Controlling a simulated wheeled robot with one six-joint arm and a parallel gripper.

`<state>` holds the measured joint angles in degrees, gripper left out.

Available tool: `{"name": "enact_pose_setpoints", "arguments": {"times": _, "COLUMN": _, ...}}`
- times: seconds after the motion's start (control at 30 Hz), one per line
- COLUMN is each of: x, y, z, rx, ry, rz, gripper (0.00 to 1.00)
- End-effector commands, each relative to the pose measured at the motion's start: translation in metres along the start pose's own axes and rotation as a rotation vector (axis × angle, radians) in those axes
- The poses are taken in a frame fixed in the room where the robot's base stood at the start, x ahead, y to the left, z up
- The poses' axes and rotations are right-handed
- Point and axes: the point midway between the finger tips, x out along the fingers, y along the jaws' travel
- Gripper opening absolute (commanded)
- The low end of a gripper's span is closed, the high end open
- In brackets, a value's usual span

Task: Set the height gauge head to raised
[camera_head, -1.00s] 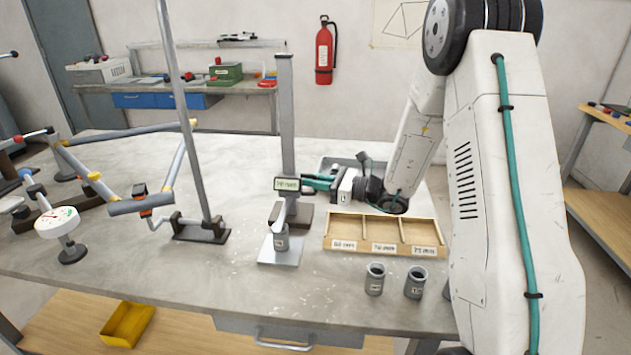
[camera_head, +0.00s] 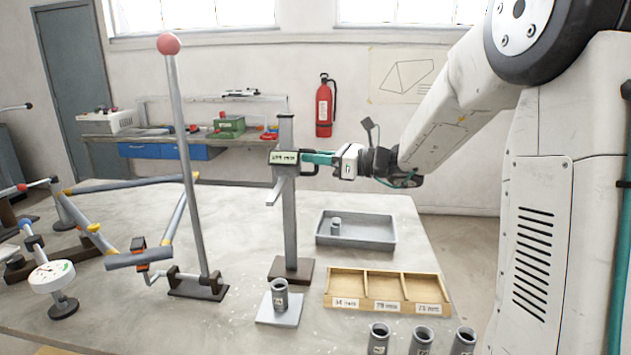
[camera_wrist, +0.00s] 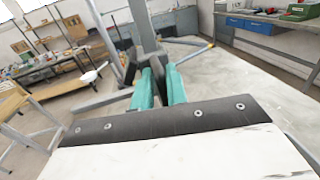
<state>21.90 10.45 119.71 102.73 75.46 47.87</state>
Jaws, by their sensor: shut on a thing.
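The height gauge is a grey upright post (camera_head: 288,215) on a dark base on the table. Its head (camera_head: 284,157), with a small display whose digits I cannot read surely, sits high on the post, near the top. A measuring arm (camera_head: 276,191) hangs from the head to the lower left. My gripper (camera_head: 306,158) with teal fingers is shut on the head's right side. In the wrist view my gripper (camera_wrist: 159,88) has its fingers close together at the post; what lies between them is mostly hidden. A grey cylinder (camera_head: 280,295) stands on a pale plate below, well clear of the arm.
A wooden tray (camera_head: 388,304) with three labelled compartments lies front right. Several grey cylinders (camera_head: 378,338) stand before it. A grey bin (camera_head: 356,243) holds one small cylinder. A red-topped rod (camera_head: 181,150) and tube frame (camera_head: 140,259) stand left.

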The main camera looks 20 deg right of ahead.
Motion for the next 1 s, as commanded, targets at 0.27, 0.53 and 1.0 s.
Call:
{"name": "enact_pose_setpoints", "arguments": {"times": 0.27, "x": -0.0008, "y": -0.0041, "z": 0.0178, "rx": -0.001, "ry": -0.002, "rz": -0.011, "gripper": 0.0}}
{"name": "enact_pose_setpoints", "arguments": {"times": 0.53, "x": -0.0008, "y": -0.0044, "z": 0.0174, "rx": 0.0, "ry": -0.001, "rz": -0.012, "gripper": 0.0}}
{"name": "enact_pose_setpoints", "arguments": {"times": 1.0, "x": -0.0059, "y": -0.002, "z": 0.0161, "rx": 0.0, "ry": 0.0, "rz": -0.006, "gripper": 0.25}}
